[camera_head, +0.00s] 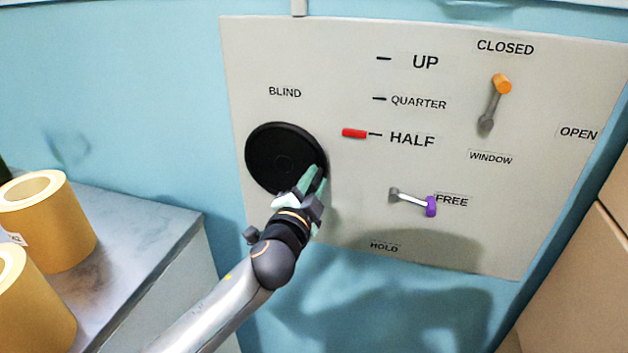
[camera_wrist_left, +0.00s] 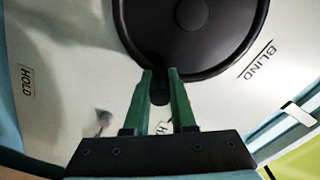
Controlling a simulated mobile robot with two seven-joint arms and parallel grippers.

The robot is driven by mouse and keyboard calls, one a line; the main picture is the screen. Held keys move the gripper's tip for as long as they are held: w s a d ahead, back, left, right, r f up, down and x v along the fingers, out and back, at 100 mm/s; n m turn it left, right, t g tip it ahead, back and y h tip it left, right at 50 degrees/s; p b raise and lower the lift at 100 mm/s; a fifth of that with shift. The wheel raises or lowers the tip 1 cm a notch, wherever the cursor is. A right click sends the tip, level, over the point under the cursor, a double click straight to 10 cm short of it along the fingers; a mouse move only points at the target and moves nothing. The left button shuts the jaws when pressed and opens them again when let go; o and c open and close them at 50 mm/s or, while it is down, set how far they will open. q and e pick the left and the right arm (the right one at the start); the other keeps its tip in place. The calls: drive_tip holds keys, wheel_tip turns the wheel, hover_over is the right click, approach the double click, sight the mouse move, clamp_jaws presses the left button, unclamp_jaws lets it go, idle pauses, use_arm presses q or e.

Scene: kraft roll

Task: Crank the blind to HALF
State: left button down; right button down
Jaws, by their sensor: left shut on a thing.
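The black round blind crank (camera_head: 275,158) is on a pale wall panel, under the word BLIND. My left gripper (camera_head: 316,180) is at the lower right of the wheel's rim. In the left wrist view its green fingers (camera_wrist_left: 160,95) are shut on the crank's small black knob (camera_wrist_left: 160,90). The red pointer (camera_head: 354,133) of the blind scale sits level with the HALF mark (camera_head: 376,134), below QUARTER and UP. The purple-tipped lever (camera_head: 431,206) points at FREE, above HOLD. My right gripper is not in view.
An orange-tipped window lever (camera_head: 502,84) points up toward CLOSED. Brown kraft rolls (camera_head: 48,220) stand on a grey counter (camera_head: 150,225) at the left. The wall below the panel is bare. A tan cabinet (camera_head: 590,270) is at the right.

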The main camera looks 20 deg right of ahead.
use_arm(q)
drive_tip(key=c, duration=0.8)
unclamp_jaws()
drive_tip(key=shift+o, duration=0.2)
drive_tip(key=v, duration=1.2)
drive_tip(key=shift+s+a+b, duration=0.15)
drive_tip(key=shift+b, duration=0.15)
drive_tip(key=shift+s+f, duration=0.1)
